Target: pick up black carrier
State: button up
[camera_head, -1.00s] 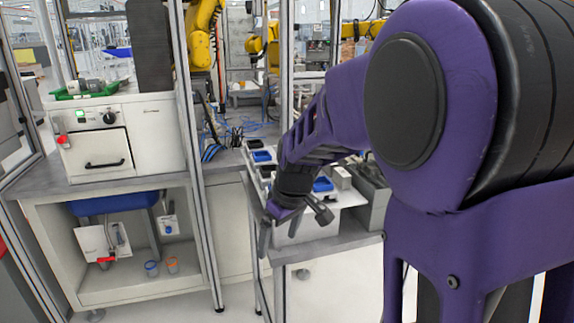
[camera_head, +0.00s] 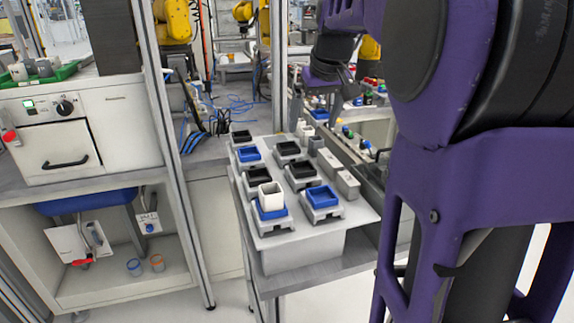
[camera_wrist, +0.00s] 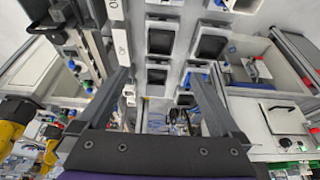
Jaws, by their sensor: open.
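Several black carriers stand on grey holders on the white tray (camera_head: 330,225). In the head view there is one at back left (camera_head: 241,136), one at back right (camera_head: 288,148), one at middle left (camera_head: 258,176) and one at middle right (camera_head: 302,169). My gripper (camera_head: 345,88) is open and empty, above and beyond the tray's back right. In the wrist view its two fingers (camera_wrist: 157,73) are spread wide, with dark carriers visible beyond them, one of them a black carrier (camera_wrist: 160,41). Neither finger appears to touch a carrier.
Blue carriers stand at back left (camera_head: 248,153), front left (camera_head: 271,211) and front right (camera_head: 321,197). A white cup (camera_head: 271,193) sits in the front left one. Small grey blocks (camera_head: 347,184) line the right edge. A metal frame post (camera_head: 172,160) stands left.

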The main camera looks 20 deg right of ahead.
jog(key=b, duration=0.2)
send_near(303, 167)
jog(key=f, duration=0.1)
jog(key=a+f, duration=0.1)
jog(key=f, duration=0.1)
jog(key=shift+w, duration=0.1)
jog(key=x, duration=0.5)
jog(key=shift+f+b, duration=0.3)
jog(key=shift+b, duration=0.1)
jog(key=shift+r, duration=0.15)
jog(key=c, duration=1.4)
